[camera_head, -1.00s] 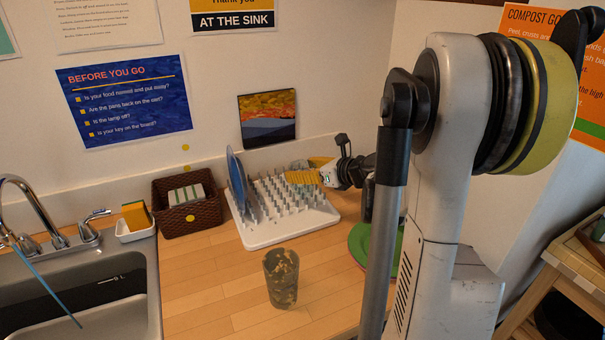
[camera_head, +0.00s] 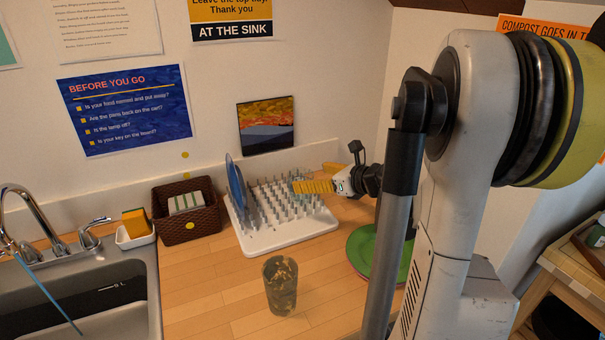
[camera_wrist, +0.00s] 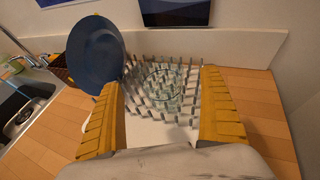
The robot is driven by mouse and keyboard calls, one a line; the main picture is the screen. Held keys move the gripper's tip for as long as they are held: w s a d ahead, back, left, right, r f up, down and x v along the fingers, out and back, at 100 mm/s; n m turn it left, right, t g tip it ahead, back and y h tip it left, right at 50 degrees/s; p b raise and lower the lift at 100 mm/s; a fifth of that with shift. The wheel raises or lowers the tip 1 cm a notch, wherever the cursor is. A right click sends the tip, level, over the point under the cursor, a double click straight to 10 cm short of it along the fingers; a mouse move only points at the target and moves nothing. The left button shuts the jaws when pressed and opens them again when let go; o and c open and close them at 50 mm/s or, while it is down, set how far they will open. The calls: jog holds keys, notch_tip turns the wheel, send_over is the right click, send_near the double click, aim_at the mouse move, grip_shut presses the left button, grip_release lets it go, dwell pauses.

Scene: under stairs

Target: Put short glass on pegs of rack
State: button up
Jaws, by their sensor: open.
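The white rack (camera_head: 262,241) with upright pegs stands on the counter against the back wall; its pegs fill the middle of the wrist view. A clear short glass (camera_wrist: 163,80) shows as a faint ring among the pegs in the wrist view. It appears to be on them, but its exact seating is hard to tell. My gripper (camera_head: 310,177) reaches over the right side of the rack. In the wrist view its yellow fingers (camera_wrist: 160,84) are spread wide, one on each side of the glass, with visible gaps to it.
A blue plate (camera_head: 236,186) stands upright at the rack's left, close to my left finger in the wrist view. A dark speckled glass (camera_head: 280,285) stands on the front counter. Green plates (camera_head: 362,248) lie to the right; a brown basket (camera_head: 187,226) and sink (camera_head: 110,318) are left.

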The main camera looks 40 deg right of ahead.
jog(key=p+v, duration=0.1)
jog(key=v, duration=0.6)
jog(key=shift+s+p, duration=0.2)
jog(key=shift+p, duration=0.1)
